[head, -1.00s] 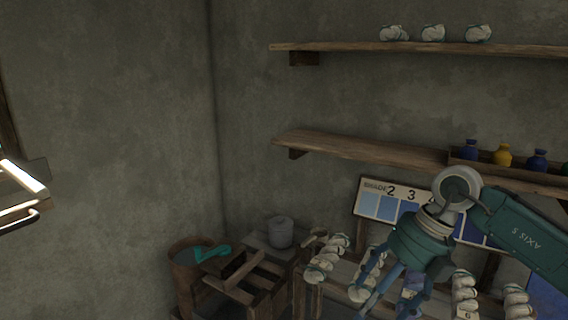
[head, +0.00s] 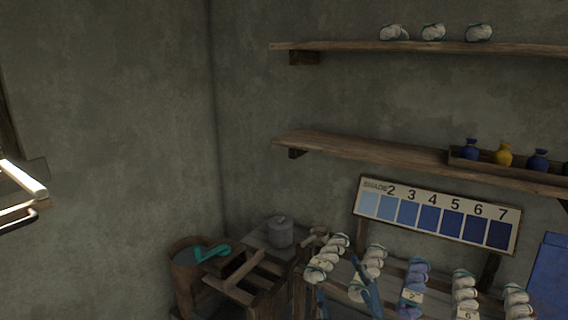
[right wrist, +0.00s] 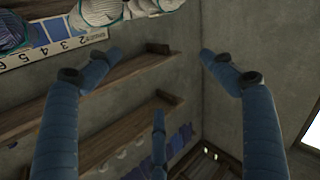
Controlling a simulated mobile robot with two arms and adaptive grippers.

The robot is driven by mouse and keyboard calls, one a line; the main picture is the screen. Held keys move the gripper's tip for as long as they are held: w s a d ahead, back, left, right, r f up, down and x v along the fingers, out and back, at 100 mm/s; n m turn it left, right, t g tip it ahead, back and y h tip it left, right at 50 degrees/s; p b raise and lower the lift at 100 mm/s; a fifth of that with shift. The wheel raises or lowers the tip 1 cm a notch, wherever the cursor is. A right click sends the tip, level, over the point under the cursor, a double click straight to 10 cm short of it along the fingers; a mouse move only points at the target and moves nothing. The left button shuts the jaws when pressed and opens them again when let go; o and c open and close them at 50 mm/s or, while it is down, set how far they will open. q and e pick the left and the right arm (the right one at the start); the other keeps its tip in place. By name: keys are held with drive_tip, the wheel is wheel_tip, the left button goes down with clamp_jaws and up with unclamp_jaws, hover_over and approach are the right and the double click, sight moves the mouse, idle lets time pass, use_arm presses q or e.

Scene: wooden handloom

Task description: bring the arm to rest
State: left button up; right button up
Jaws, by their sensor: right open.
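My right gripper (head: 345,285) shows only as blue fingers at the bottom edge of the head view, in front of the skein rack. In the right wrist view its fingers (right wrist: 160,60) are spread wide with nothing between them. The rest of the right arm is out of the head view. My left gripper is not in view.
A rack holds several yarn skeins, one of them blue (head: 413,287), below a shade board (head: 437,216). Two wall shelves are above; the lower (head: 360,152) carries bottles. A bucket (head: 181,275), a wooden stool and a grey pot (head: 280,233) stand left of the rack.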

drive_tip(key=s+d+f+m+g+h, duration=0.25)
drive_tip(key=s+f, duration=0.25)
drive_tip(key=f, duration=0.3)
drive_tip(key=s+d+f+m+g+h, duration=0.1)
drive_tip(key=s+d+f+g, duration=0.25)
drive_tip(key=s+f, duration=0.35)
drive_tip(key=s+f+g, duration=0.4)
drive_tip(key=s+f, duration=0.2)
drive_tip(key=s, duration=0.3)
drive_tip(key=s+f+g, duration=0.4)
drive_tip(key=s+f, duration=0.2)
drive_tip(key=s, duration=0.4)
wheel_tip(320, 180, down, 27)
drive_tip(key=s+g, duration=0.1)
drive_tip(key=s, duration=0.1)
drive_tip(key=s+d+f+g, duration=0.1)
drive_tip(key=s+d+f, duration=0.3)
drive_tip(key=s+f, duration=1.1)
drive_tip(key=shift+s+f+g+y, duration=0.15)
drive_tip(key=shift+s+g+y, duration=0.2)
drive_tip(key=shift+s, duration=0.2)
